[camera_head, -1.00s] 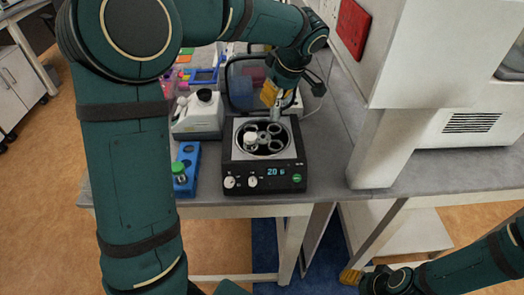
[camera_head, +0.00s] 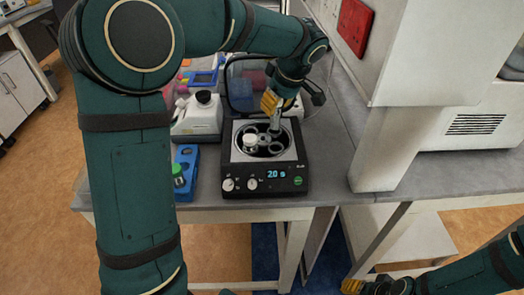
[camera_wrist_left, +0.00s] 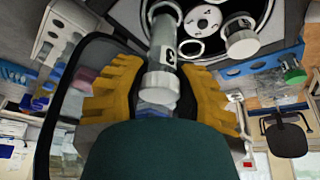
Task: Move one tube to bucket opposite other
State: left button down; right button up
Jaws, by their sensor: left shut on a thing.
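The centrifuge (camera_head: 262,183) is open on the bench, its rotor (camera_head: 262,139) showing. One white-capped tube (camera_head: 249,141) stands in the rotor's left bucket; its cap also shows in the left wrist view (camera_wrist_left: 241,42). My left gripper (camera_head: 271,103) is above the rotor's back right side. It is shut on a second white-capped tube (camera_wrist_left: 163,45), its cap (camera_wrist_left: 160,87) between the yellow fingers. This tube's lower end is at the back right bucket, across the hub from the first tube; I cannot tell how deep it is. My right gripper (camera_head: 354,285) is low at the bottom edge, its fingers unclear.
A blue rack (camera_head: 187,156) with a green-capped tube (camera_head: 178,171) stands left of the centrifuge. A white device (camera_head: 197,122) is behind the rack. The raised dark lid (camera_head: 246,88) is behind the rotor. A large white machine (camera_head: 395,110) stands to the right.

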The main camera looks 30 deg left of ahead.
aim_at(275, 124)
pick_arm(q)
jog(key=shift+f+b, duration=0.3)
jog(key=shift+f, duration=0.05)
dwell(0.3)
jog(key=shift+f+b, duration=0.3)
jog(key=shift+b, duration=0.05)
jog(key=shift+f+b, duration=0.35)
jog(key=shift+f, duration=0.1)
jog(key=shift+f, duration=0.35)
jog(key=shift+f+b, duration=0.5)
jog(key=shift+b, duration=0.2)
jog(key=shift+f, duration=0.85)
jog(key=shift+f, duration=0.35)
jog(key=shift+f, duration=0.15)
